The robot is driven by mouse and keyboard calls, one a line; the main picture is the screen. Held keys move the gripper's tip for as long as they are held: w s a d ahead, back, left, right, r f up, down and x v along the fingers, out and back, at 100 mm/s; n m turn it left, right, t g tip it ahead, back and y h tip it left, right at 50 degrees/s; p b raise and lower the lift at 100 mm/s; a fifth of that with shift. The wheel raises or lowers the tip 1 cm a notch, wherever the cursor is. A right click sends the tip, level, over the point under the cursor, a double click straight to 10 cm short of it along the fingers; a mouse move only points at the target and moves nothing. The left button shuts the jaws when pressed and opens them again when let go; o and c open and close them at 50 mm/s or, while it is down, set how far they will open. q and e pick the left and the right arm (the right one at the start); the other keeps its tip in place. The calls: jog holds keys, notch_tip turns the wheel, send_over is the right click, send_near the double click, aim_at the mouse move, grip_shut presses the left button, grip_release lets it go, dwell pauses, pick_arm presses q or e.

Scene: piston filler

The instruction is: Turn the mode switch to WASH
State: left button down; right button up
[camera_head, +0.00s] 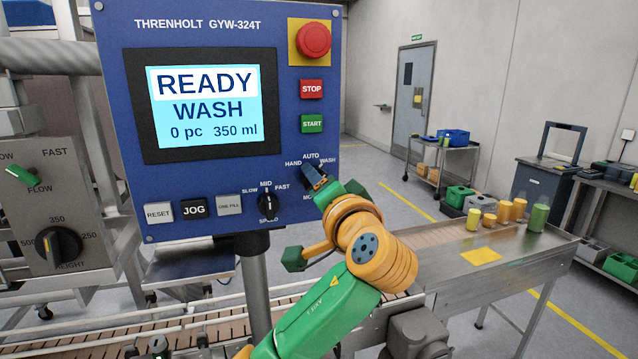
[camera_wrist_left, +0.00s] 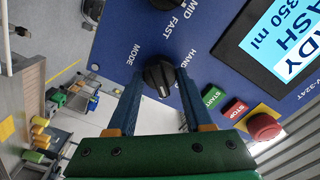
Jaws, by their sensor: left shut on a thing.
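The blue control panel (camera_head: 220,60) fills the upper left of the head view. Its screen (camera_head: 212,105) reads READY, WASH, 0 pc, 350 ml. The mode switch, a black knob (camera_wrist_left: 160,76), sits at the panel's lower right among the labels HAND, AUTO and WASH. My left gripper (camera_head: 316,180) is at the switch and hides most of it in the head view. In the left wrist view the two blue fingers stand on either side of the knob, shut on it. I cannot clearly tell which label the knob points to. My right gripper is not in view.
The speed knob (camera_head: 268,203) is left of the mode switch. The red STOP button (camera_head: 312,89), green START button (camera_head: 312,123) and red emergency button (camera_head: 313,39) are above it. A steel conveyor table (camera_head: 440,260) with several yellow and green containers extends right.

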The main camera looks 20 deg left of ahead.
pick_arm(q)
jog(key=shift+m, duration=0.4)
jog(key=shift+c, duration=2.2)
grip_release()
jog(key=shift+o, duration=0.7)
jog(key=shift+a, duration=0.1)
jog(key=shift+f, duration=0.1)
jog(key=b+v, duration=0.4)
jog(key=v, duration=0.3)
